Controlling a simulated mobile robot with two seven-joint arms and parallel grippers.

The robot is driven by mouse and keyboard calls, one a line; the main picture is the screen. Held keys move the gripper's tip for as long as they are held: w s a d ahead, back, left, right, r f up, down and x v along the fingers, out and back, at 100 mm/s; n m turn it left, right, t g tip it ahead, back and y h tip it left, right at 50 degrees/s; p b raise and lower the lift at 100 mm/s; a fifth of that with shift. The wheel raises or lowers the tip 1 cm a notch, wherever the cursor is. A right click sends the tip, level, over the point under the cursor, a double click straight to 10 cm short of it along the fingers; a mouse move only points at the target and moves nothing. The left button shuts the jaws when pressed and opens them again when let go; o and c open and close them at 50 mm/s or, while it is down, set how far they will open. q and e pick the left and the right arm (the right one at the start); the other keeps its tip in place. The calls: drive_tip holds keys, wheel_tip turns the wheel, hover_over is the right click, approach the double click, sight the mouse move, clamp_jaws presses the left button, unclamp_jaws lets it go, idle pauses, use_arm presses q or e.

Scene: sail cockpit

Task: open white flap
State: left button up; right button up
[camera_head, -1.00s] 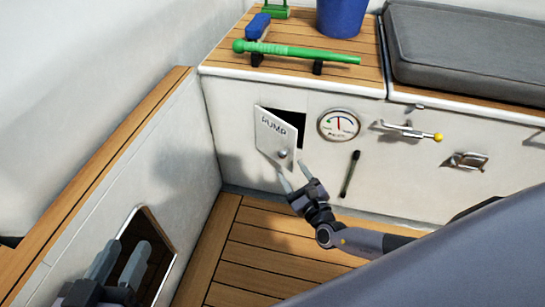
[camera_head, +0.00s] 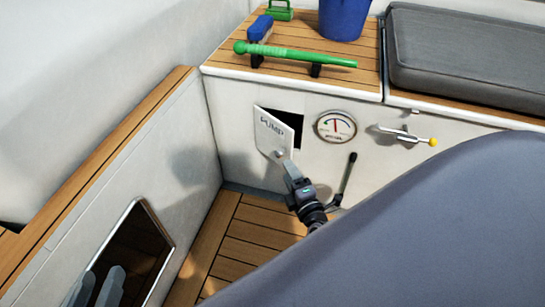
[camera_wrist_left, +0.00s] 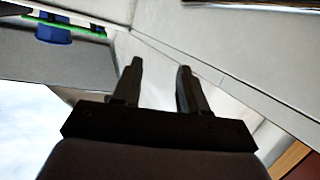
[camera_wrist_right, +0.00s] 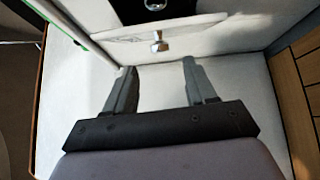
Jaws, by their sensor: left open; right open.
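The white flap (camera_head: 270,135), marked PUMP, stands partly open on the cockpit wall, with a dark gap (camera_head: 297,127) along its upper right. Its small knob (camera_head: 279,153) is near the lower edge. My right gripper (camera_head: 284,160) is at the knob, its fingers seen nearly edge-on. In the right wrist view the knob (camera_wrist_right: 158,44) lies just beyond the open fingertips (camera_wrist_right: 158,66); contact is not clear. My left gripper (camera_head: 98,278) is open and empty at the lower left, far from the flap; its open fingers also show in the left wrist view (camera_wrist_left: 159,65).
A gauge (camera_head: 336,126), a black lever (camera_head: 348,178) and a latch with a yellow tip (camera_head: 405,136) are right of the flap. A bench (camera_head: 300,80) above holds a green-handled tool (camera_head: 295,53) and a blue bucket (camera_head: 343,17). My arm hides the lower right.

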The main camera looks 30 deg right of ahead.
sight(280, 156)
drive_tip(key=shift+m, duration=0.3)
drive_tip(key=w, duration=0.2)
drive_tip(key=w+d+b, duration=0.1)
drive_tip(key=w, duration=0.1)
drive_tip(key=w+b, duration=0.1)
drive_tip(key=w, duration=0.2)
drive_tip(key=shift+d, duration=0.25)
use_arm(q)
drive_tip(key=shift+s+a+r+m+t, duration=0.25)
drive_tip(key=shift+s+a+m+t, duration=0.15)
drive_tip(key=shift+a+t, duration=0.25)
use_arm(e)
clamp_jaws()
use_arm(q)
drive_tip(key=shift+f, duration=0.1)
